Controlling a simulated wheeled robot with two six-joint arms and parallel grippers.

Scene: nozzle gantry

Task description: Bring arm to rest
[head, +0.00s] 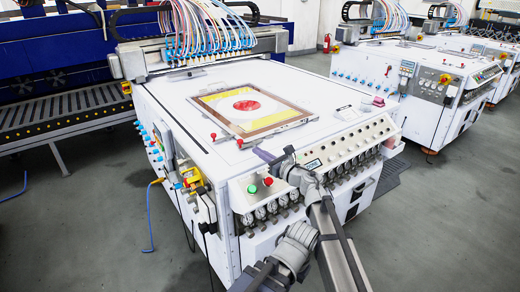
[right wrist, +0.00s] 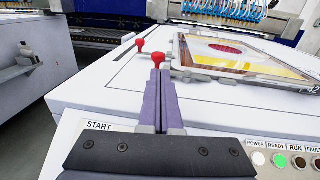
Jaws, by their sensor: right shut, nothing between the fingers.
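My right gripper (head: 264,156) is over the front edge of the white machine (head: 185,105), near its control panel. In the right wrist view its two purple fingers (right wrist: 159,95) are together with nothing between them. They point toward two red knobs (right wrist: 149,59) on the machine's top, which appear beyond the fingertips. My right arm reaches up from the bottom of the head view. My left gripper does not show in either view.
A framed panel with a red disc (head: 247,106) lies on the machine top. Green and red buttons (head: 252,189) and several gauges line the front. A blue conveyor machine (head: 60,75) stands at left, more white machines (head: 405,80) at right. Grey floor (head: 100,230) is open at lower left.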

